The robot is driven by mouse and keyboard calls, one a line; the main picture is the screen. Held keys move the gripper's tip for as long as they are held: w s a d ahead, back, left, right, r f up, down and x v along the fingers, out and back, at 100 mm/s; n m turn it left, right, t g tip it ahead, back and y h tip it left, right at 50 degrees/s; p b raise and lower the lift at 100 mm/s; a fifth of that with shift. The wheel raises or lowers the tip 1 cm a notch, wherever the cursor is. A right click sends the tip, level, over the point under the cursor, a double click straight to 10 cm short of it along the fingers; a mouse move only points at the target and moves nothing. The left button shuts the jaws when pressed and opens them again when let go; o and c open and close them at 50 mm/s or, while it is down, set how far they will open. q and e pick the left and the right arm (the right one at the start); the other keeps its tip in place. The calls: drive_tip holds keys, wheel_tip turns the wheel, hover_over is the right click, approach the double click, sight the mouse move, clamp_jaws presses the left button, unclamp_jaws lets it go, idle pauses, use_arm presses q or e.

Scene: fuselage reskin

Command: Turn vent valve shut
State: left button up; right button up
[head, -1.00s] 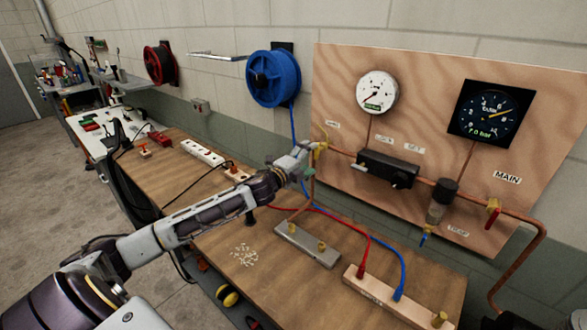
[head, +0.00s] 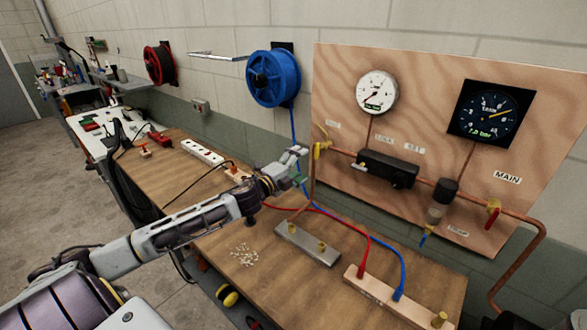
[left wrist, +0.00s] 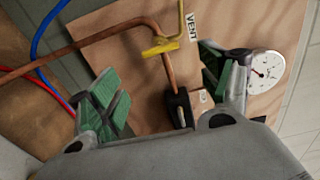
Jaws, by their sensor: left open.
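The vent valve (head: 320,149) has a yellow handle and sits at the left end of the copper pipe on the plywood board. In the left wrist view the yellow handle (left wrist: 161,46) lies across the copper pipe, beside the VENT label (left wrist: 192,27). My left gripper (head: 299,166) is open and empty, a short way left of the valve and apart from it. In the left wrist view its green-padded fingers (left wrist: 165,88) are spread wide, with the valve beyond them. My right gripper is not in view.
The board (head: 440,60) carries a white gauge (head: 377,92), a dark gauge (head: 488,113) and a red valve handle (head: 492,213). Red and blue hoses run over the workbench (head: 215,245) to a manifold block (head: 368,288). A blue reel (head: 273,78) hangs behind.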

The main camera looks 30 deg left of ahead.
use_arm(q)
drive_tip(key=shift+s+a, duration=0.15)
drive_tip(key=shift+s, duration=1.1)
drive_tip(key=shift+s, duration=0.1)
